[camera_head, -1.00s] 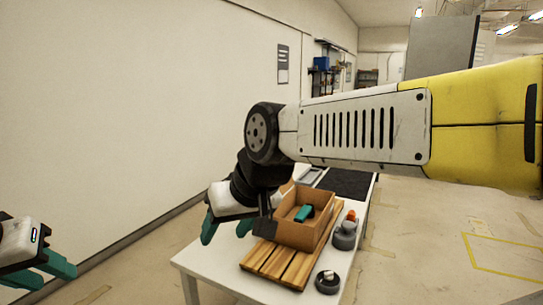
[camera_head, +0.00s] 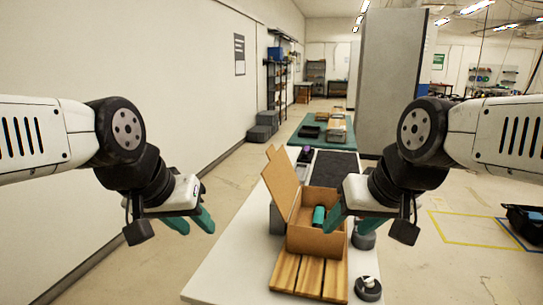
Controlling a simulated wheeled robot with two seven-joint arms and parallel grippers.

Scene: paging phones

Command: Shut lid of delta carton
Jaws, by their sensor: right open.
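A brown cardboard carton (camera_head: 314,242) stands on a slatted wooden board on the white table. Its lid (camera_head: 281,182) stands open, tilted up and outward on the carton's left side. A teal cylindrical object (camera_head: 319,215) is inside the carton. No delta marking is legible on it. My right gripper (camera_head: 340,218) is open, its teal fingers in front of the carton's right rim in the picture; I cannot tell whether they touch it. My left gripper (camera_head: 192,222) is open and empty, left of the carton and apart from it, beyond the table's left edge.
The wooden board (camera_head: 310,277) extends in front of the carton. A dark round item with a white top (camera_head: 368,288) is at the right table edge, and a grey one (camera_head: 363,238) is right of the carton. A black mat (camera_head: 333,170) lies behind. The table's front left (camera_head: 235,262) is clear.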

